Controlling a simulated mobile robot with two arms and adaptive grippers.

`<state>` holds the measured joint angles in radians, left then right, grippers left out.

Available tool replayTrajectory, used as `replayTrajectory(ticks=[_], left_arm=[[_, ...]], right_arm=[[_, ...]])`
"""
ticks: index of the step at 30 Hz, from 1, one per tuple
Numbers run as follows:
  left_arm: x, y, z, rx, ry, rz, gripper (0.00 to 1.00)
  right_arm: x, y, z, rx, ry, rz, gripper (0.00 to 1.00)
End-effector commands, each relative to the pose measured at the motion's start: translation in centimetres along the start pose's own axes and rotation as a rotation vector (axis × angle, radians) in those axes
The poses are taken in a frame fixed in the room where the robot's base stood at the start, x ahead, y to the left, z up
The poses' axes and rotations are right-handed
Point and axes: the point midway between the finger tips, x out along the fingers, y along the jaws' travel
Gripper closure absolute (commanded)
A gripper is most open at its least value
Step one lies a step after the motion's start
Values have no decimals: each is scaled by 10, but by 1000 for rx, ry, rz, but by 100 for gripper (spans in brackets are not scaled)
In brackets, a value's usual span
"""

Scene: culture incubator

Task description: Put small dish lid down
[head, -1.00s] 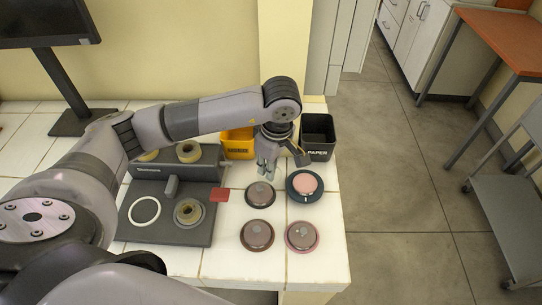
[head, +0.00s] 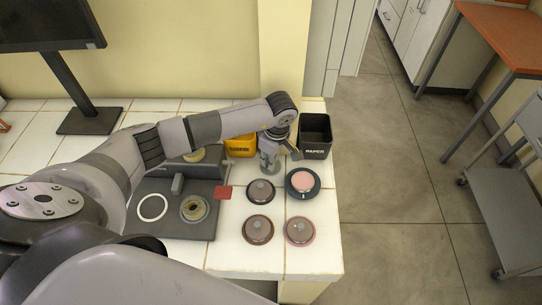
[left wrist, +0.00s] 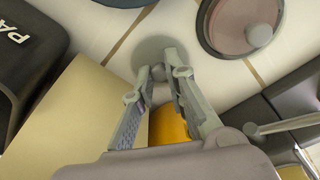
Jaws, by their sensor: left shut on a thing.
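My left gripper (head: 270,168) is low over the white table, behind the dishes and in front of the black bin. In the left wrist view its two fingers (left wrist: 158,70) are shut on the small dish lid, a plain grey disc (left wrist: 150,48) just beyond the fingertips. The lid is partly hidden by the fingers; I cannot tell whether it touches the table. My right gripper is not in view.
Several brown round dishes, such as one (head: 260,190) and another (head: 258,229), stand on the white tiles. A grey device (head: 150,222) and a red square (head: 223,192) are to the left. A yellow box (head: 240,147) and a black paper bin (head: 316,136) stand behind. The table's right edge is close.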

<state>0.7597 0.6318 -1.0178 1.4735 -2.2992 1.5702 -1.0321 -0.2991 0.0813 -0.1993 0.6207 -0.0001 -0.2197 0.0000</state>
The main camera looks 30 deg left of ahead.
Motion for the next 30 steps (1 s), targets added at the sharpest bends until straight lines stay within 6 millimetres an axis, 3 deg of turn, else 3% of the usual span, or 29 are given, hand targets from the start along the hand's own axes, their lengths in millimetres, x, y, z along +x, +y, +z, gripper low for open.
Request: replayTrajectory(ticks=[9, 10, 18, 30], left_arm=[[5, 0, 1, 0, 1, 0, 100], [3, 0, 0, 0, 0, 0, 85], [3, 0, 0, 0, 0, -1, 67], [-2, 0, 0, 0, 0, 0, 67]], right_arm=[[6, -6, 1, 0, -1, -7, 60], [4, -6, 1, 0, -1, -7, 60], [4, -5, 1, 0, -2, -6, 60], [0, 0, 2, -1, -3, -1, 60]])
